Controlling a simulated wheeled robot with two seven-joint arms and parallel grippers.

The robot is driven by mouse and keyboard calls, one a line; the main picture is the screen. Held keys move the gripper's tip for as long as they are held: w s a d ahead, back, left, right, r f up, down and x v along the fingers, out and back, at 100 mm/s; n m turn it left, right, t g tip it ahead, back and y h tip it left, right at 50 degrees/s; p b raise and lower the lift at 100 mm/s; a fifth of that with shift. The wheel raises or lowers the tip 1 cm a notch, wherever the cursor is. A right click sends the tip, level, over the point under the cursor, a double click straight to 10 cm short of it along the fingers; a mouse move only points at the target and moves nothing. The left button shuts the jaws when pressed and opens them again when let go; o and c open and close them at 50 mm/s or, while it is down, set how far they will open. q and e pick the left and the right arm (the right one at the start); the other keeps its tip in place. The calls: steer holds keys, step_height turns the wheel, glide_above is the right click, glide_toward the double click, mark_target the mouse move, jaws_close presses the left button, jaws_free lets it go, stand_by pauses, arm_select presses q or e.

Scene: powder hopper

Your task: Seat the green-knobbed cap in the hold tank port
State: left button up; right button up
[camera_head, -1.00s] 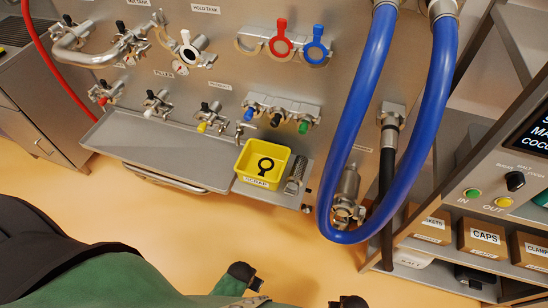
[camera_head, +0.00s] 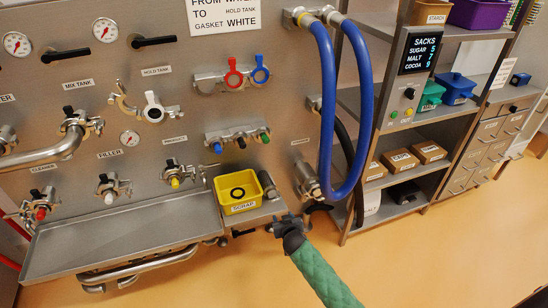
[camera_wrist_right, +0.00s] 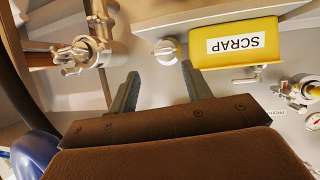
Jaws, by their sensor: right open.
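The green-knobbed cap (camera_head: 265,138) sits at the right end of a small rack on the steel panel, beside a black-knobbed and a blue-knobbed cap. The hold tank port, under the HOLD TANK label, has an opened clamp (camera_head: 122,103) and a white ring gasket with a tab (camera_head: 152,108) at it. My right gripper (camera_head: 284,220) is below and right of the cap, near the tray's right end. In the wrist view its fingers (camera_wrist_right: 158,82) are apart with nothing between them. My left gripper is not in view.
A blue hose (camera_head: 330,110) loops down right of the caps. A shelf unit (camera_head: 405,140) stands farther right. The tray's left part is clear.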

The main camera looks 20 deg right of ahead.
mark_target(267, 142)
steer(key=w+r+t+y+b, duration=0.1)
steer(key=w+r+t, duration=0.2)
steer(key=w+r, duration=0.6)
steer(key=w+r+t+y, duration=0.1)
steer(key=w+r+t, duration=0.1)
steer(key=w+r, duration=0.7)
steer(key=shift+n, duration=0.4)
steer(key=w+b, duration=0.1)
steer(key=w, duration=0.1)
steer(key=w+r, duration=0.1)
steer(key=w+r+b, duration=0.1)
steer(key=w, duration=0.1)
steer(key=shift+w+d+r+b, duration=0.15)
steer(key=shift+w+d+b, duration=0.2)
steer(key=shift+d, duration=0.05)
arm_select(q)
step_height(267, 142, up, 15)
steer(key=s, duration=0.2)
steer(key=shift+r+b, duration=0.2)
steer(key=shift+b, duration=0.1)
arm_select(e)
steer(key=shift+w+a+r, duration=0.1)
steer(key=shift+w, duration=0.85)
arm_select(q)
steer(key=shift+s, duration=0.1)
arm_select(e)
steer(key=c, duration=0.7)
